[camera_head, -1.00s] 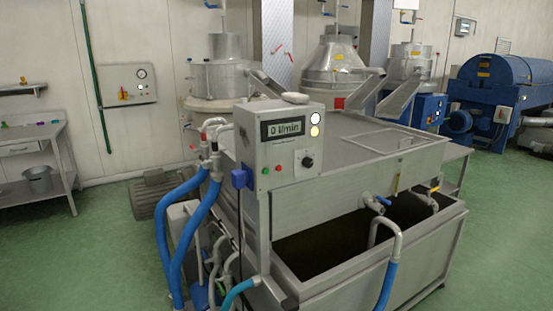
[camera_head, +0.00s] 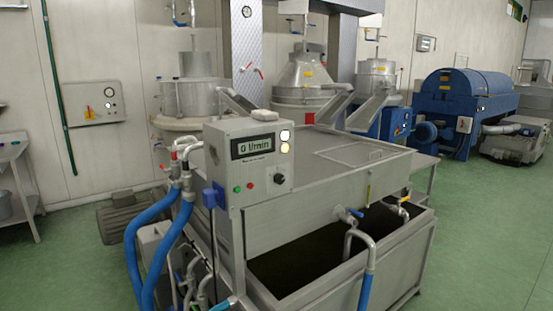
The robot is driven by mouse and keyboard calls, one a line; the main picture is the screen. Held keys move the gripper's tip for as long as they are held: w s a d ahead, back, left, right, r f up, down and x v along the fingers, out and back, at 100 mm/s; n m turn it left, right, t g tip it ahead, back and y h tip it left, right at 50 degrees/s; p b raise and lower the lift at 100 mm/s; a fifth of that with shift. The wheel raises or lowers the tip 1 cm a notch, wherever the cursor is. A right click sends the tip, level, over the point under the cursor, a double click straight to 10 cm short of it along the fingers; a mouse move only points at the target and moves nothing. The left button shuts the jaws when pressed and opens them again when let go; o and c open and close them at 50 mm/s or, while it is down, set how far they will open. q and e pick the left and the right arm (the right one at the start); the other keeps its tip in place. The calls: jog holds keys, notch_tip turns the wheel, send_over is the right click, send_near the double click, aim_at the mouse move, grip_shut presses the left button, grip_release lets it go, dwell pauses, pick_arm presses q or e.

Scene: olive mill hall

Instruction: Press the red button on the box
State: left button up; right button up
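The grey control box (camera_head: 247,163) stands at the near left corner of the steel machine, in the middle of the view. Its front has a display (camera_head: 254,146) reading "0 l/min", a black knob (camera_head: 280,179) and two lamps at the upper right. A small red button (camera_head: 250,186) sits low on the front, beside a small green button (camera_head: 237,189). Nothing covers the buttons. Neither of my grippers is in view.
Blue hoses (camera_head: 158,232) and pipes hang at the left of the box. An open steel tank (camera_head: 340,285) lies below and to its right. A grey motor (camera_head: 130,217) sits on the floor behind the hoses. Green floor (camera_head: 480,225) is clear at the right.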

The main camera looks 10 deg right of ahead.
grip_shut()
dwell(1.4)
